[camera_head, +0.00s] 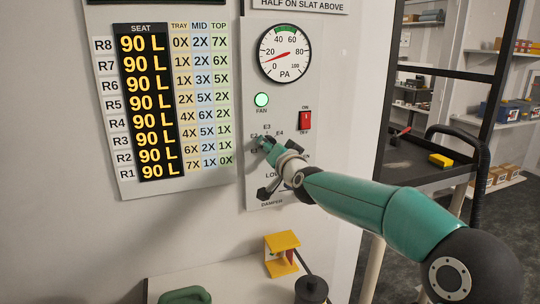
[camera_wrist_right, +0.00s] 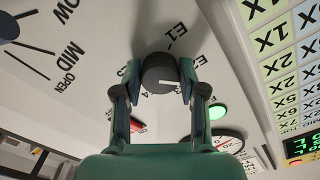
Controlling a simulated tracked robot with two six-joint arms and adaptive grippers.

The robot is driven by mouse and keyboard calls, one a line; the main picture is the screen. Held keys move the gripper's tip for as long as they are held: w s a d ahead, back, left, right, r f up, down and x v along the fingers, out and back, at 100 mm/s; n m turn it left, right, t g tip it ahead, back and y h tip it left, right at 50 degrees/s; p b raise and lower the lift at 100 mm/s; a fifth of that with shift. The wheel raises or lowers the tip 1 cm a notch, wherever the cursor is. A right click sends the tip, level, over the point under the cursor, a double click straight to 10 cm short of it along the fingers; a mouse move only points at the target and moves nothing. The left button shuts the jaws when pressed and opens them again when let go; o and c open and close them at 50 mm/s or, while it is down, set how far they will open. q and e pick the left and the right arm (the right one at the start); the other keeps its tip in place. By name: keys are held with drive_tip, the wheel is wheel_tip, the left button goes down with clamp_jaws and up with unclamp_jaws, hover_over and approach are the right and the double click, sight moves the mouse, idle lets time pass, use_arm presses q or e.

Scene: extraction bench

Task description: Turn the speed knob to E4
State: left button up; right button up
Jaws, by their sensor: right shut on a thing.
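The speed knob (camera_wrist_right: 160,73) is a dark round knob with a white mark on its lower right in the right wrist view. My right gripper (camera_wrist_right: 159,85) is shut on it, one finger on each side. In the head view the right gripper (camera_head: 264,145) reaches the panel from the lower right and hides most of the knob. The printed marks E2, E3 and E4 (camera_head: 279,132) show around it in the head view. Some marks are covered in the wrist view, so I cannot tell which one the knob points at. My left gripper is not clearly in view.
Above the knob are a green lamp (camera_head: 261,99), a red switch (camera_head: 305,121) and a round gauge (camera_head: 285,53). The dark damper knob (camera_head: 268,191) sits below. A display board (camera_head: 155,100) is at left. A yellow stand (camera_head: 282,241) is on the bench below.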

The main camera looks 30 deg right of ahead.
drive_tip(key=m+b, duration=0.2)
drive_tip(key=m, duration=0.8)
drive_tip(key=m+b, duration=0.3)
drive_tip(key=m, duration=0.7)
drive_tip(key=shift+w+f+b, duration=0.1)
drive_tip(key=shift+f+b, duration=0.1)
drive_tip(key=shift+b, duration=0.15)
drive_tip(key=o, duration=1.1)
drive_tip(key=shift+d, duration=0.1)
drive_tip(key=shift+o, duration=0.2)
drive_tip(key=shift+r, duration=0.2)
drive_tip(key=shift+s+r, duration=0.1)
drive_tip(key=shift+s, duration=0.15)
